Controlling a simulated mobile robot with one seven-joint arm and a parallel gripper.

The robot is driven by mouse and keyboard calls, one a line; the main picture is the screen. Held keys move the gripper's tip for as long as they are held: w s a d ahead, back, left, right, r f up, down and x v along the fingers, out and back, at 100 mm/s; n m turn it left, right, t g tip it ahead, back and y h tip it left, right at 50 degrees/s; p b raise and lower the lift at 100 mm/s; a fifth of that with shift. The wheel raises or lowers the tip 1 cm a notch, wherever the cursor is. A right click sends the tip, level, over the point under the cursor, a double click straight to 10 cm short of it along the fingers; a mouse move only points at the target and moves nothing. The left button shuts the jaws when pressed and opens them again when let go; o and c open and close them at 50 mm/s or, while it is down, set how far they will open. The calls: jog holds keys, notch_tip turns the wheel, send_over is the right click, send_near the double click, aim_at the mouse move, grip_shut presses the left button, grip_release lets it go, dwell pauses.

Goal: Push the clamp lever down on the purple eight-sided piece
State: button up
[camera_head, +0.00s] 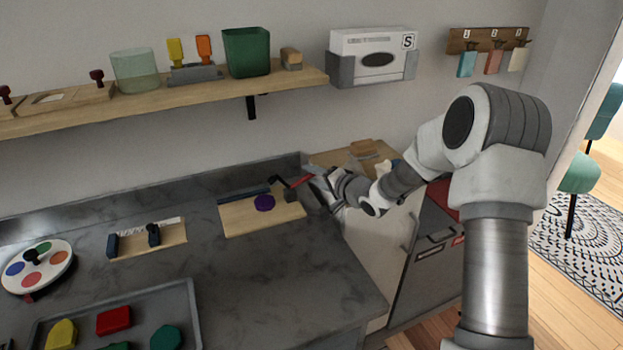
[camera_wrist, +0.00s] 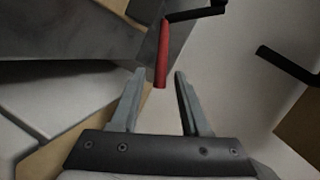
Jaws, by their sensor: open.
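The purple eight-sided piece (camera_head: 264,202) lies on a pale wooden board (camera_head: 236,220) on the grey counter. The clamp's dark body (camera_head: 290,194) stands at the board's right side, beside the piece. Its red lever (camera_head: 301,181) slants up to the right toward my gripper (camera_head: 314,174). In the wrist view the red lever (camera_wrist: 163,50) hangs in the picture with its end at the gap between the fingertips of my open gripper (camera_wrist: 160,74). I cannot tell whether a finger touches it. The purple piece does not show in the wrist view.
A second board (camera_head: 170,240) with dark fittings, a round colour palette (camera_head: 38,265) and a grey tray (camera_head: 190,300) of coloured pieces stand to the left. A shelf (camera_head: 200,100) runs above. The counter front right is clear.

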jog(key=shift+w+a+f, duration=0.25)
jog(key=shift+w+a, duration=0.15)
jog(key=shift+w, duration=0.15)
grip_shut()
dwell(1.1)
